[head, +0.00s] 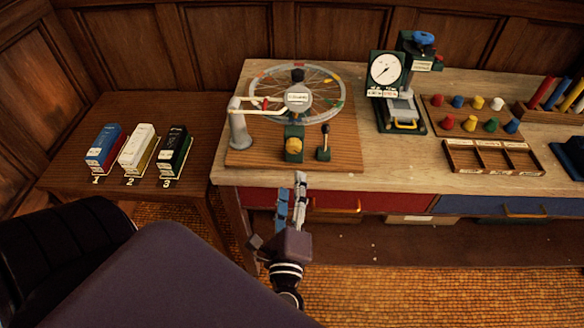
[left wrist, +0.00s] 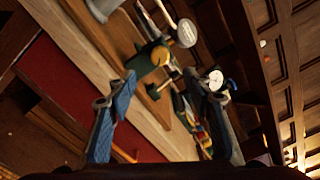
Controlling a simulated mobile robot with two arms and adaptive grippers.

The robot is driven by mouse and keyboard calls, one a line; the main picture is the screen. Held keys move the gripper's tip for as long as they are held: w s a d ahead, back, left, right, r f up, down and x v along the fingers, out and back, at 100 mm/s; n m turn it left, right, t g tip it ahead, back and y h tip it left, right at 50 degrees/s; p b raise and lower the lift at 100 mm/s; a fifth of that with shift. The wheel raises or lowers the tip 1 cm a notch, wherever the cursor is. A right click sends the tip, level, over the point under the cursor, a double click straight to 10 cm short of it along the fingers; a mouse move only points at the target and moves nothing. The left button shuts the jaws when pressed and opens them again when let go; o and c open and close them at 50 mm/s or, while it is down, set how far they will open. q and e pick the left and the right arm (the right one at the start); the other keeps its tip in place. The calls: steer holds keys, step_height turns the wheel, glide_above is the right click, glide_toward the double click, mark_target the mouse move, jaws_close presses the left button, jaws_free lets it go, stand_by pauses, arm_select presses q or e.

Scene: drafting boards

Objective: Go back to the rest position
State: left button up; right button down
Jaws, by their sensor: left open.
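My left gripper (head: 291,192) is open in the head view, in front of the workbench's front edge (head: 228,178) and pointing toward the bench. Nothing shows between its fingers. In the left wrist view its two fingers (left wrist: 168,86) stand wide apart, with the bench top and its devices beyond them. My right gripper is in neither view.
A wooden board (head: 345,158) carries a spoked wheel (head: 335,112), a yellow knob (head: 293,147) and a lever (head: 324,150). Right are a dial device (head: 385,72), pegs and a compartment tray (head: 462,169). A side table (head: 75,187) holds three boxes. Red drawer (head: 385,201) below.

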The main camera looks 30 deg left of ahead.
arm_select(q)
steer(key=shift+s+d, duration=0.1)
steer(key=shift+s, duration=0.1)
stand_by(0.4)
steer(key=s+d+f+n+g+h, duration=0.1)
steer(key=s+f+g+h, duration=0.15)
steer(key=f, duration=0.95)
steer(key=s+d+f+n+g+h, duration=0.1)
steer(key=s+d+f+g+h, duration=0.2)
steer(key=f, duration=1)
steer(key=s+f+n+g+h, duration=0.1)
steer(key=s+f+n+g, duration=0.2)
steer(key=f, duration=0.9)
steer(key=s+a+f+n+g+h+b, duration=0.1)
steer(key=s+f+n+g, duration=0.2)
steer(key=s+f, duration=0.6)
steer(key=s+a+f+n+g+h, duration=0.1)
steer(key=s+f+n+g, duration=0.2)
steer(key=s+f+n, duration=0.4)
steer(key=s+f, duration=0.3)
steer(key=s, duration=0.5)
steer(key=shift+h+b, duration=0.35)
steer(key=shift+b, duration=0.05)
steer(key=shift+s+f, duration=0.1)
